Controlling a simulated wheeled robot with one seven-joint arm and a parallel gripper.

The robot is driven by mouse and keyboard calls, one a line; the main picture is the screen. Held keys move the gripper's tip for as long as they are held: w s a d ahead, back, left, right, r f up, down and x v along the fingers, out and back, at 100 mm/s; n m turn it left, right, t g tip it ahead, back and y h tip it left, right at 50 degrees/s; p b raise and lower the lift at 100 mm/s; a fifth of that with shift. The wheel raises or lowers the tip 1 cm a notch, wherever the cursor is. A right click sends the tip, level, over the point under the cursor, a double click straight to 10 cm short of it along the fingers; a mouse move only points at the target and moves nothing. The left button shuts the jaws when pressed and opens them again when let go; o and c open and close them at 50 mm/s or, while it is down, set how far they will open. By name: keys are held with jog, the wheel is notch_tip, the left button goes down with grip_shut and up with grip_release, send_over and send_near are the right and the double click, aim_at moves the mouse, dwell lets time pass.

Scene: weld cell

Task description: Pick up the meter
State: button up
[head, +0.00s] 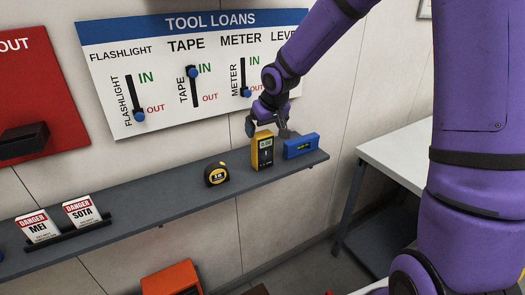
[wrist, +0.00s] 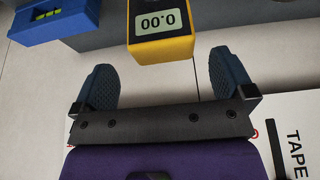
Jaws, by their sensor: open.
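The meter (head: 262,151) is a yellow box with a dark face and a small display. It stands upright on the grey shelf (head: 130,212), between the tape measure and the blue level. In the wrist view the top of the meter (wrist: 161,42) shows its display reading 0.00. My gripper (head: 265,122) is just above and behind the meter in the head view. In the wrist view my gripper (wrist: 165,82) has its two dark pads wide apart, one to each side of the meter's width. Nothing is between the pads.
A blue level (head: 301,146) stands close to the right of the meter, also seen in the wrist view (wrist: 55,18). A yellow and black tape measure (head: 216,174) sits to the left. The TOOL LOANS board (head: 150,60) is on the wall behind. A white table (head: 405,150) stands at right.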

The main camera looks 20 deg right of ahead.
aim_at(263, 133)
jog(key=shift+x, duration=2.8)
jog(key=shift+s+a, duration=0.1)
jog(key=shift+a, duration=0.05)
jog(key=c, duration=1.2)
jog(key=shift+r, duration=0.15)
